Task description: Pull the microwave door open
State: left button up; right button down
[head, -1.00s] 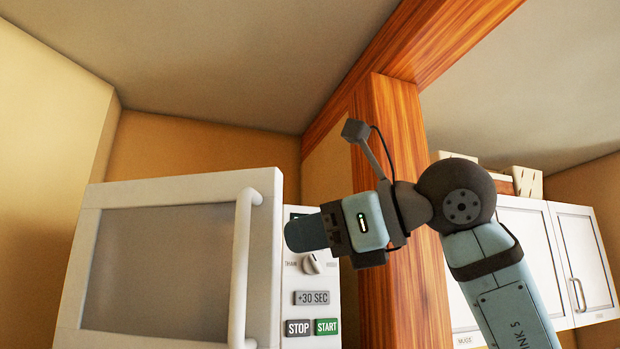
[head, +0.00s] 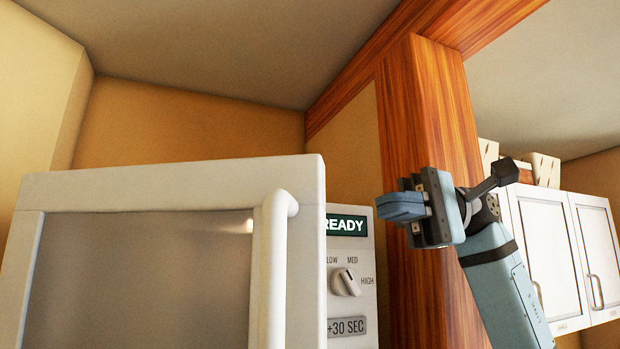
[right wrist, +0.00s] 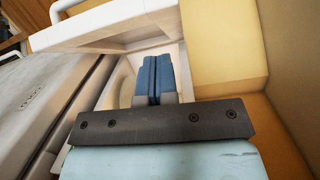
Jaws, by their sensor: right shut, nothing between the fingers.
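The white microwave (head: 352,315) fills the lower left of the head view. Its door (head: 170,178) has a grey window and a thick white upright handle (head: 274,270) near its right edge. The door edge covers part of the panel's lettering; I cannot tell from this how far the door stands from the body. My right gripper (head: 384,207) is right of the handle and apart from it in the picture, its fingers pointing left. In the right wrist view its blue fingers (right wrist: 152,80) are together and empty, before pale surfaces. My left gripper is not in view.
The control panel shows a READY display (head: 345,226) and a knob (head: 346,282). A wooden post (head: 430,110) stands behind my right gripper. White cabinets (head: 545,245) are at the right, with boxes (head: 541,168) on top.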

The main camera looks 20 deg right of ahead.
aim_at(324, 184)
jog(key=s+a+n+g+p, duration=0.1)
jog(key=s+a+p, duration=0.2)
jog(key=a, duration=0.5)
jog(key=shift+a+r+n+p, duration=0.3)
jog(key=shift+r+p, duration=0.15)
jog(key=shift+s, duration=0.1)
